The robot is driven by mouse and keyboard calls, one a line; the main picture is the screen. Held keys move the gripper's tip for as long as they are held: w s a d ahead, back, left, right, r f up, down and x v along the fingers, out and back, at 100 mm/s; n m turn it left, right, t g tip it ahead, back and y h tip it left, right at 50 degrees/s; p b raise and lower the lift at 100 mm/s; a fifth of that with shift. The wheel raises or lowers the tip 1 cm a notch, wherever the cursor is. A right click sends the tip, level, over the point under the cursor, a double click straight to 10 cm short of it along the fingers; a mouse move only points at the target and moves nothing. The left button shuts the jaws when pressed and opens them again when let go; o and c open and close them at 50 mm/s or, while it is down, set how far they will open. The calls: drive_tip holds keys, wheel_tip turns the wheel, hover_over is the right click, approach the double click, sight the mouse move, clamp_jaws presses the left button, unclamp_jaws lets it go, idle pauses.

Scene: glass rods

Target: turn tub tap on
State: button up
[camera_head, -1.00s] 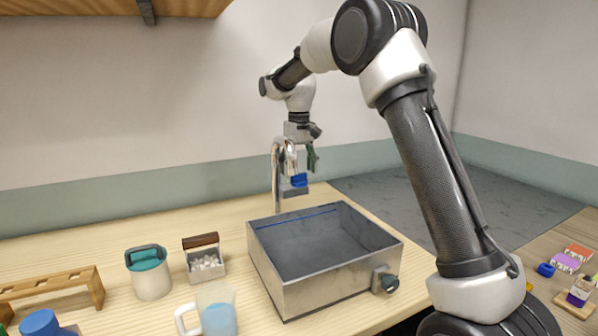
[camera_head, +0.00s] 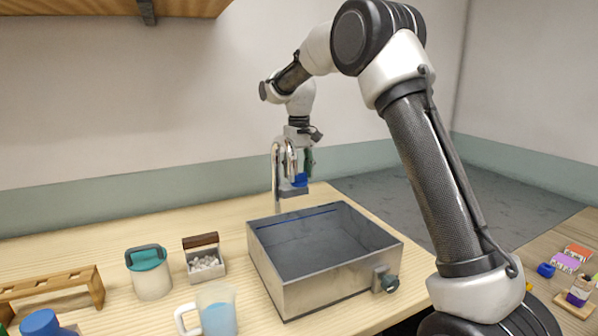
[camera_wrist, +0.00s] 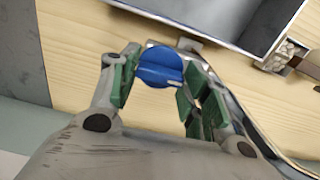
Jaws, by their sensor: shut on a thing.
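The tap (camera_head: 277,170) is a chrome gooseneck pipe standing behind the metal tub (camera_head: 300,288). Its blue knob (camera_head: 300,180) sits on a small grey block to the right of the pipe. My gripper (camera_head: 299,172) points down at the knob. In the wrist view the round blue knob (camera_wrist: 160,67) lies between the green-padded fingers of my gripper (camera_wrist: 157,80). The fingers are closed on it, though contact of the right finger is hard to make out. The tub's inside looks empty.
A beaker of blue liquid (camera_head: 217,316), a teal-lidded jar (camera_head: 150,276), a box of white pieces (camera_head: 205,264) and a wooden rack (camera_head: 60,288) stand left of the tub. A drain valve (camera_head: 386,281) sticks out of the tub's front right.

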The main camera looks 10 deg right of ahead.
drive_tip(key=n, duration=0.8)
drive_tip(key=shift+n, duration=0.4)
drive_tip(key=n, duration=0.8)
drive_tip(key=shift+n, duration=0.3)
drive_tip(key=o, duration=1)
drive_tip(key=shift+r, duration=0.1)
